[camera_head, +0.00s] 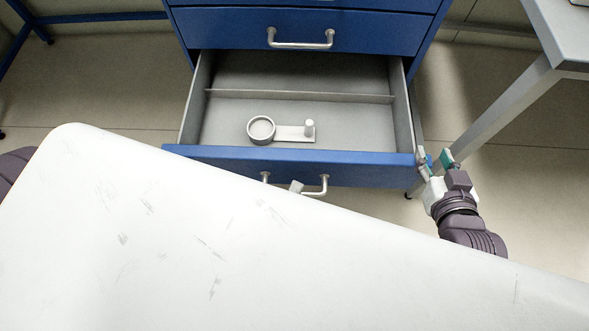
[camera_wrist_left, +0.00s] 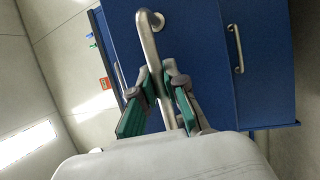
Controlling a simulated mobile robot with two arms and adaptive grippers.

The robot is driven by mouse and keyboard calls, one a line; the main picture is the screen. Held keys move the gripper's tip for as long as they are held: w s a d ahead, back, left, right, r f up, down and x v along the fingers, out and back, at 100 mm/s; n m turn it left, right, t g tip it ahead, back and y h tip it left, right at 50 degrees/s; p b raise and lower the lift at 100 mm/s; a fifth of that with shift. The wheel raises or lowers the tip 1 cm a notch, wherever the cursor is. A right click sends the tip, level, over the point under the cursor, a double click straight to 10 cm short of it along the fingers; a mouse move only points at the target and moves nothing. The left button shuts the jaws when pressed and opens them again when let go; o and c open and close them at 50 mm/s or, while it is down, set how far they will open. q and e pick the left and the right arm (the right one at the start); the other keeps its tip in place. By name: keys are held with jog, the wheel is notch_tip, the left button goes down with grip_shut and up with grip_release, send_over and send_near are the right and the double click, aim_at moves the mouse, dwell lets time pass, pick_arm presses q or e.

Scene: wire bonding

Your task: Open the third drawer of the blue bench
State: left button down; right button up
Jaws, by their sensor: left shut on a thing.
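The blue bench (camera_head: 300,32) has a grey-lined drawer (camera_head: 352,120) pulled well out, below two blue fronts that show above it. Its blue front (camera_head: 215,155) carries a metal handle (camera_head: 323,185). My left gripper (camera_wrist_left: 162,88) is shut on a metal bar handle (camera_wrist_left: 150,45), one teal-padded finger on each side. In the head view only a small bit of it shows at the handle, and the rest is hidden. My right gripper (camera_head: 436,160) is open at the right end of the drawer front; whether it touches the front I cannot tell.
Inside the drawer a grey part with a ring and a peg (camera_head: 290,132) lies in front of a divider (camera_head: 300,94). A grey table leg (camera_head: 495,110) stands at the right. A large white surface hides the lower part of the head view.

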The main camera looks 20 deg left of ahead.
pick_arm(q)
jog(key=shift+s+d+f, duration=0.1)
jog(key=shift+s, duration=0.4)
pick_arm(e)
jog(key=shift+s+d+f, duration=0.1)
jog(key=shift+s+f, duration=0.15)
jog(key=shift+f, duration=0.1)
pick_arm(q)
jog(key=c, duration=1.2)
grip_release()
jog(key=v, duration=1.2)
jog(key=shift+s, duration=0.1)
pick_arm(e)
jog(key=shift+s, duration=0.1)
